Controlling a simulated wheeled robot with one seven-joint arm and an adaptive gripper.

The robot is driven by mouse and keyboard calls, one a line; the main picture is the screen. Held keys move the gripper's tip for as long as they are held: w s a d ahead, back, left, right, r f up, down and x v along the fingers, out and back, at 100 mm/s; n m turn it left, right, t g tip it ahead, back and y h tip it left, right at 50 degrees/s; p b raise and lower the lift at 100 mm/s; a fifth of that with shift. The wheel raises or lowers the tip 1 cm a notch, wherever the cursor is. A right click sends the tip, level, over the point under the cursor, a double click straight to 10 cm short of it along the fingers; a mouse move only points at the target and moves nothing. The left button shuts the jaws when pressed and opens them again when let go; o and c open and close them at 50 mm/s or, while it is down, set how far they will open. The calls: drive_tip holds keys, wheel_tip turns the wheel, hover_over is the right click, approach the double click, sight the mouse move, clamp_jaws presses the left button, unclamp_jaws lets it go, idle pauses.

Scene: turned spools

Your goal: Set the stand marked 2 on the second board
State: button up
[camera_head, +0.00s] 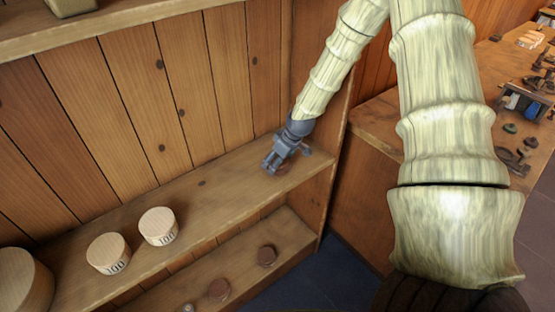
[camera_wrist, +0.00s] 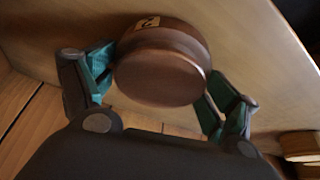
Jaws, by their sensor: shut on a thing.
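The stand marked 2 is a dark brown, round, turned piece with a pale label bearing a 2; it fills the middle of the wrist view (camera_wrist: 165,68). My gripper (camera_wrist: 158,90) has its green-padded fingers on either side of the stand and is shut on it. In the head view my gripper (camera_head: 272,166) is at the right end of the middle board (camera_head: 222,190), with a bit of brown stand (camera_head: 282,170) showing beside the fingers. The stand is close to the board; I cannot tell whether it touches it.
Two pale round blocks marked 100, one left (camera_head: 108,253) and one right (camera_head: 158,226), stand on the middle board. The right side wall is close to my gripper. A cluttered bench (camera_head: 500,90) is at right.

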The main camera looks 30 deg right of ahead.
drive_tip(key=shift+f, duration=0.15)
drive_tip(key=o, duration=0.9)
drive_tip(key=shift+r, duration=0.25)
drive_tip(key=shift+b+v, duration=0.85)
drive_tip(key=shift+v, duration=5.05)
drive_tip(key=shift+s, duration=0.1)
